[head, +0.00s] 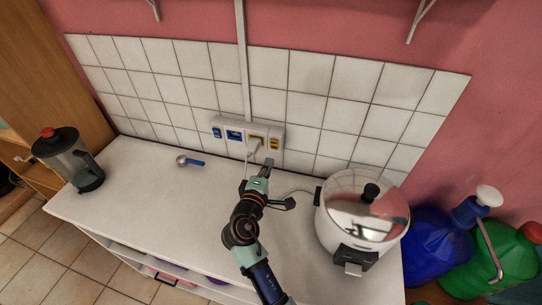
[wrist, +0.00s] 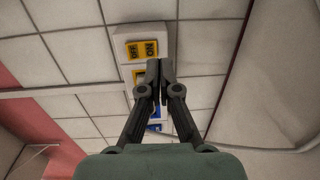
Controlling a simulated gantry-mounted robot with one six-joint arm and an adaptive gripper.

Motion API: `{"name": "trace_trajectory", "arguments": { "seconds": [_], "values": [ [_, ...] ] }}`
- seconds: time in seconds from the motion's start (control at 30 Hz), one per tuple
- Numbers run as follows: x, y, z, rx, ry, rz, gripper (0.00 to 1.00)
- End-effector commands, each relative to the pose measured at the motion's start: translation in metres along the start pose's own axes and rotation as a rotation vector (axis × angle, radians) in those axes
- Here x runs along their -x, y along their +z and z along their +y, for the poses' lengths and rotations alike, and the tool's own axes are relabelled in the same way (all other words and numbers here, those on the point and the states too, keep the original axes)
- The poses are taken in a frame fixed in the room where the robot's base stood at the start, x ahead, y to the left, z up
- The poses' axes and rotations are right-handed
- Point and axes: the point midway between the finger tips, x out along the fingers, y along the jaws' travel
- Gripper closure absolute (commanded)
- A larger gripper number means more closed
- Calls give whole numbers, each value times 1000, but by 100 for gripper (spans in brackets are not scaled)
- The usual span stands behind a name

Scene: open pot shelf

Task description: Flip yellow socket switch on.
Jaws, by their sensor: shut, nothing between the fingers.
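The white socket panel (head: 220,123) is on the tiled wall, with a yellow socket (head: 257,139) and a small yellow switch (head: 274,143) at its right end. In the wrist view the yellow switch (wrist: 142,49) shows as two yellow parts marked OFF and ON, just beyond my fingertips. I cannot tell which way it is set. My gripper (head: 267,164) is shut and empty, just in front of and below the panel's right end. In the wrist view my gripper (wrist: 159,66) partly covers the yellow socket and the blue parts. Contact with the panel cannot be made out.
A blue socket (head: 235,135) sits left of the yellow one. A plugged cord hangs at the yellow socket. A lidded pot cooker (head: 350,235) stands right of my arm. A blue-handled scoop (head: 190,161) and a blender (head: 75,165) are left on the white counter (head: 150,205).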

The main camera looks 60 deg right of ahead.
Motion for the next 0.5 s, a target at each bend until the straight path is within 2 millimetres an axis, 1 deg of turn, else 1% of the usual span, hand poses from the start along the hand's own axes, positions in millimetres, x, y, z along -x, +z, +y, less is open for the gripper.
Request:
{"name": "trace_trajectory", "arguments": {
  "seconds": [0.03,0.2,0.3,0.4,0.5],
  "values": [
    [15,-1,-1,1,-1,5,100],
    [55,-1,-9,2,-1,5,100],
    [73,-1,-12,1,-1,5,100],
    [86,-1,-15,1,0,3,100],
    [92,0,-16,0,0,2,100]
  ]
}}
